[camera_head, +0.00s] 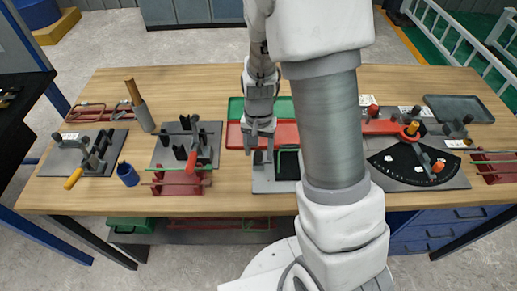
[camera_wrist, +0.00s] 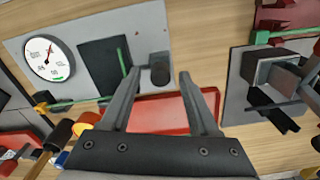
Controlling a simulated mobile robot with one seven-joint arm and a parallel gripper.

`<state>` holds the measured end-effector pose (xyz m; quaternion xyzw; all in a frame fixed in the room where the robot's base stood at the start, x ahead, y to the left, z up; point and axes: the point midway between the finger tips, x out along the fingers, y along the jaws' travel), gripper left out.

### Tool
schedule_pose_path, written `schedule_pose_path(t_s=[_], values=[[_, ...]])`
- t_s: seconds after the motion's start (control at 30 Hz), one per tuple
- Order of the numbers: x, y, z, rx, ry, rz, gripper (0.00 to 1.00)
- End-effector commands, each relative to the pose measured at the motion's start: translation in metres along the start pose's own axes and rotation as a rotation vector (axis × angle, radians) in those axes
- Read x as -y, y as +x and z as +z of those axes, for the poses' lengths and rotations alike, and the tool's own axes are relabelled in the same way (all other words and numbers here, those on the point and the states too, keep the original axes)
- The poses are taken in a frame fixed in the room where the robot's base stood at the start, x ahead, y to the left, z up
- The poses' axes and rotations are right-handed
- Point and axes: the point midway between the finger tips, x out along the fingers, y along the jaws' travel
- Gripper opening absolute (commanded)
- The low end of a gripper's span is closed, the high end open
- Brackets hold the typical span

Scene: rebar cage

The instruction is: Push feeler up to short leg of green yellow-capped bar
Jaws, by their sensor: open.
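My gripper (camera_wrist: 160,76) is open, fingers pointing down at the gauge plate (camera_wrist: 200,40); it also shows in the head view (camera_head: 260,128) over the middle of the bench. A dark grey block, seemingly the feeler (camera_wrist: 159,68), appears between the two fingertips; I cannot tell whether either finger touches it. A green bar (camera_wrist: 75,104) with a yellow cap (camera_wrist: 41,107) lies along the plate's edge. A short green piece (camera_wrist: 122,62), seemingly its short leg, stands just left of the feeler, beside a black panel (camera_wrist: 97,68). My left finger hides part of the bar.
A round white dial (camera_wrist: 47,58) sits on the plate. A red tray (camera_head: 281,133) and a green tray (camera_head: 285,106) lie behind. A bending fixture (camera_head: 188,143) stands to the left, and a black angle scale (camera_head: 405,163) to the right.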

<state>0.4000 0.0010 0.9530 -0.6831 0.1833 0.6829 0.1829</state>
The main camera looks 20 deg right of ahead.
Motion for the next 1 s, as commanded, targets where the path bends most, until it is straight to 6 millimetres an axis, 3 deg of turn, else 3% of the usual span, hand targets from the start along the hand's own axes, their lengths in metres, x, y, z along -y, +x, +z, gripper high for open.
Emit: schedule_pose_path(t_s=[0.03, 0.3, 0.4, 1.0], values=[[0.0001, -0.0001, 0.0000, 0.000, 0.000, 0.000, 0.61], [0.0001, -0.0003, 0.0000, 0.000, 0.000, 0.000, 0.13], [0.0002, -0.0004, 0.0000, 0.000, 0.000, 0.000, 0.00], [0.0002, -0.0006, -0.0001, 0.000, 0.000, 0.000, 0.00]])
